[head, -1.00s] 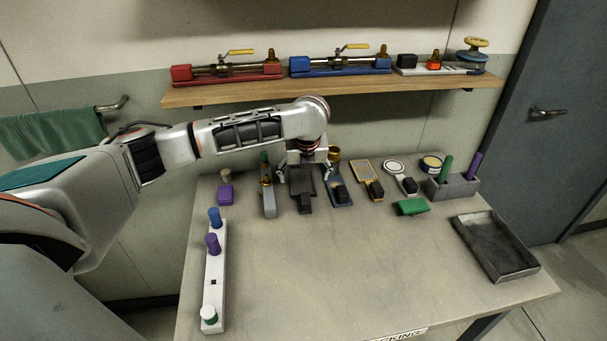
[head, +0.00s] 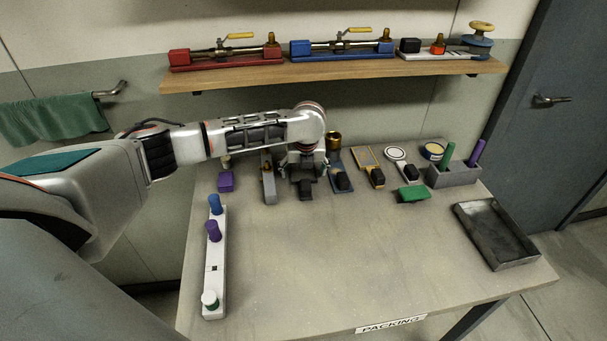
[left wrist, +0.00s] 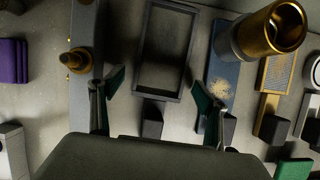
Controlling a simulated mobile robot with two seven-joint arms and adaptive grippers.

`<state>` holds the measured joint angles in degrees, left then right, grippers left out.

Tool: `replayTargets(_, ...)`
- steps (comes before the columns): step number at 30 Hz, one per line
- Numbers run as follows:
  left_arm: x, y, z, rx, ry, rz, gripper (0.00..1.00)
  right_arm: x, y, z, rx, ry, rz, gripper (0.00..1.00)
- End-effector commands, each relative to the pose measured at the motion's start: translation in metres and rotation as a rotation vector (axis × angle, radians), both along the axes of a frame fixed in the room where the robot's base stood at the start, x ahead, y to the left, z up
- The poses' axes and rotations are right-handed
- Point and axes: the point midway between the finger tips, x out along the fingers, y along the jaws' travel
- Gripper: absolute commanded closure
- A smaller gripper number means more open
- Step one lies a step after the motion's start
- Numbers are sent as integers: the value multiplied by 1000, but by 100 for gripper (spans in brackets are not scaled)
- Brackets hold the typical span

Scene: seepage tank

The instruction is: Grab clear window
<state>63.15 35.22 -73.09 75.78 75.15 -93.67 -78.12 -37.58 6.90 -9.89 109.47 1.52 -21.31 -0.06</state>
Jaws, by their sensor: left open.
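A dark rectangular frame with a see-through pane (left wrist: 165,48) and a black block handle (left wrist: 152,122) lies on the table. I take it to be the clear window; in the head view its near end (head: 306,190) shows below my arm. My left gripper (left wrist: 157,108) is open above it, with one green-padded finger on each side of the frame's near end and handle. Nothing is held. In the head view the left gripper (head: 306,166) hides most of the frame. My right gripper is not in view.
A grey fitting with a brass knob (head: 268,184) stands close left, a blue plate (head: 341,176) and brass cup (head: 334,141) close right. A gold-framed mesh (head: 370,162), a white-ringed disc tool (head: 396,154) and a dark tray (head: 495,235) lie farther right.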

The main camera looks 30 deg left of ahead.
Motion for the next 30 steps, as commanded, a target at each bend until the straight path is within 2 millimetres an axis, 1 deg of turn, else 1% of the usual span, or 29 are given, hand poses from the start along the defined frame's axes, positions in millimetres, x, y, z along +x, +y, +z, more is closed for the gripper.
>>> replayTargets(2,0,0,0,0,0,0,25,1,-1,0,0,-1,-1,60)
replayTargets(3,0,0,0,0,0,0,28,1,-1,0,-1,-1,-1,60)
replayTargets(5,0,0,0,0,0,0,43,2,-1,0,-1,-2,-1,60)
replayTargets(6,0,0,0,0,0,0,54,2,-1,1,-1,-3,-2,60)
replayTargets(8,0,0,0,0,0,0,69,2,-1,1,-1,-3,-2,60)
replayTargets(18,0,0,2,-1,-2,1,70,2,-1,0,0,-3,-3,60)
replayTargets(22,-1,-2,7,-2,-3,0,70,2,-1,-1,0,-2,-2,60)
replayTargets(26,-2,-2,21,-1,-4,1,70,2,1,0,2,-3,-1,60)
replayTargets(30,-2,-2,43,-1,-5,1,70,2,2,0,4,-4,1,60)
